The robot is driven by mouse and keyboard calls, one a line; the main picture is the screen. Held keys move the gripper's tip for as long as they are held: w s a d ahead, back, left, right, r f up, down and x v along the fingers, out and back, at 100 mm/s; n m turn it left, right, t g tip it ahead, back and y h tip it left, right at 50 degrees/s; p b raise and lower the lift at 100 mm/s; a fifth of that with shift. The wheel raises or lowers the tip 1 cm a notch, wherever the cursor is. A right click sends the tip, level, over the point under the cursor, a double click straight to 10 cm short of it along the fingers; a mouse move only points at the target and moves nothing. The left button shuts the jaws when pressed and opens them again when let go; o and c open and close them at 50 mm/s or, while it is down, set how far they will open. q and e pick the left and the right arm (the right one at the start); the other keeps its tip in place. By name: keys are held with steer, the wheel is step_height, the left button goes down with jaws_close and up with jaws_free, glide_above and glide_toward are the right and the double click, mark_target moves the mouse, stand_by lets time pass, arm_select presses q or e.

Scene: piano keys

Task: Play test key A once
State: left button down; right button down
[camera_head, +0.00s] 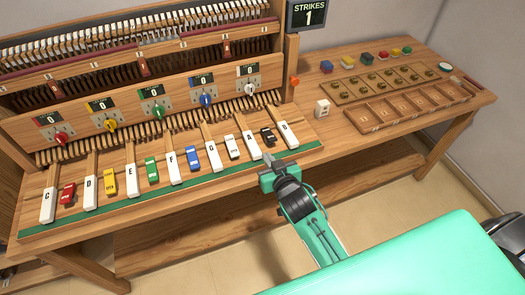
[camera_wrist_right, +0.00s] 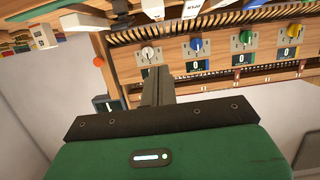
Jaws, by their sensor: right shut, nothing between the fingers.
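Test key A (camera_head: 251,146) is a long white key near the right end of the key row, between a small light key (camera_head: 232,147) and a small black key (camera_head: 268,137). My right gripper (camera_head: 268,158) is shut and empty, its dark fingertips close to the front end of key A. Whether they touch it cannot be told. In the right wrist view the shut fingers (camera_wrist_right: 157,86) point up toward the keys and the row of dials. A strikes display (camera_head: 309,16) reads 1. My left gripper is not in view.
White key B (camera_head: 288,134) stands just right of the black key, and white key G (camera_head: 213,157) is to the left. Colored dials with small displays, such as the white dial (camera_head: 250,87), line the panel behind. A white block (camera_head: 323,107) and wooden trays (camera_head: 405,112) are at right.

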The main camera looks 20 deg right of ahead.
steer(key=shift+w, duration=0.1)
steer(key=p, duration=0.3)
glide_above(257, 154)
step_height(257, 154, down, 2)
steer(key=shift+f, duration=0.15)
step_height(257, 154, down, 2)
steer(key=shift+f, duration=1.15)
